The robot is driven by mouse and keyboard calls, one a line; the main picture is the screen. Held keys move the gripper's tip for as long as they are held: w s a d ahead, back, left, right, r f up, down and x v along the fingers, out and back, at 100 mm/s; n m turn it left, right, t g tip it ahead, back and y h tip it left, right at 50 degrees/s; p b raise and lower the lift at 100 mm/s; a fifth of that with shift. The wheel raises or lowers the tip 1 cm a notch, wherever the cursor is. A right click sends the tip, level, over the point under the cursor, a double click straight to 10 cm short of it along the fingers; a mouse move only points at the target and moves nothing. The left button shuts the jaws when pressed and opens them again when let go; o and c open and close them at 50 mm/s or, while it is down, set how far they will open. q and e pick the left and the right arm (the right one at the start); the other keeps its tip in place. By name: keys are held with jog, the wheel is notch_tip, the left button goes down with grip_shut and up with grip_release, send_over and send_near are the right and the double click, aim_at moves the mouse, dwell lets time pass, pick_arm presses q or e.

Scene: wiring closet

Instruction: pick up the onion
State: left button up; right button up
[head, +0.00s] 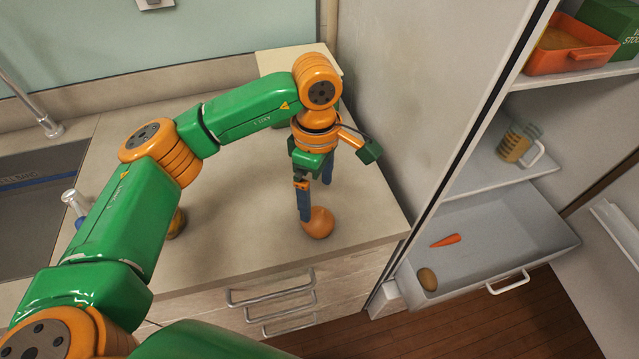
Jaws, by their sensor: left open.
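The onion (318,223), round and orange-brown, sits on the beige countertop (240,217) near its front right edge. My left gripper (316,203) points down from above with its dark blue fingers apart. One finger is close against the left side of the onion in the picture; I cannot tell whether it touches. The other finger shows behind and above the onion, and the onion is not clamped. My right gripper is not in view.
A sink (38,205) with a faucet (45,125) is at the left. A brownish round item (176,224) is partly hidden by my left arm. At right, an open fridge drawer (490,235) holds a carrot (446,241) and a potato (427,279). A tall panel (420,90) stands beside the counter.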

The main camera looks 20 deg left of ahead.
aim_at(319, 211)
pick_arm(q)
jog(key=shift+w+a+f, duration=0.25)
jog(key=shift+w+a, duration=0.1)
jog(key=shift+w, duration=0.3)
jog(key=s+d+f+p, duration=0.1)
jog(key=s+f+p, duration=0.1)
jog(key=s+p, duration=0.1)
jog(key=shift+d+f, duration=0.25)
jog(key=shift+d, duration=0.1)
notch_tip(319, 211, down, 3)
jog(key=shift+w+a+f, duration=0.15)
jog(key=shift+f, duration=0.05)
jog(key=shift+w+a+f, duration=0.1)
jog(key=shift+w, duration=0.15)
jog(key=shift+c, duration=1.1)
jog(key=shift+s, duration=0.2)
jog(key=c, duration=1.1)
jog(key=shift+c, duration=0.3)
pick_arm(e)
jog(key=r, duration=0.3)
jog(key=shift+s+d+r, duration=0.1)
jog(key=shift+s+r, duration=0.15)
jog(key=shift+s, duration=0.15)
pick_arm(q)
jog(key=shift+w, duration=0.1)
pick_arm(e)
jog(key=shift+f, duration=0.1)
